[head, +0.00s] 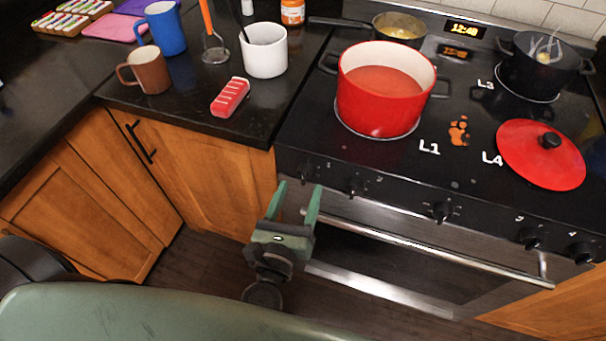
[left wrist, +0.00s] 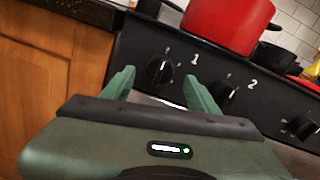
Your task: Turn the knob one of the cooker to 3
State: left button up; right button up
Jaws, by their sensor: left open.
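The cooker (head: 455,205) has a black front panel with a row of black knobs. Knob one (head: 306,171) is the leftmost, just above my left gripper (head: 297,200) in the head view. In the left wrist view, knob one (left wrist: 160,70) has the number 1 beside it and sits between and beyond the two fingertips of my left gripper (left wrist: 157,82). The gripper is open and empty, apart from the knob as far as I can see. Knob two (head: 355,186) is to its right and also shows in the left wrist view (left wrist: 223,92), near the right finger.
A red pot (head: 380,105) stands on the hob above the knobs. A red lid (head: 540,154) lies at the right. The oven handle (head: 420,247) runs below the panel. A wooden cabinet (head: 215,170) stands left of the cooker.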

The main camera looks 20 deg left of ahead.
aim_at(303, 180)
pick_arm(q)
jog(key=shift+w+p, duration=0.3)
jog(key=shift+w, duration=1.25)
grip_shut()
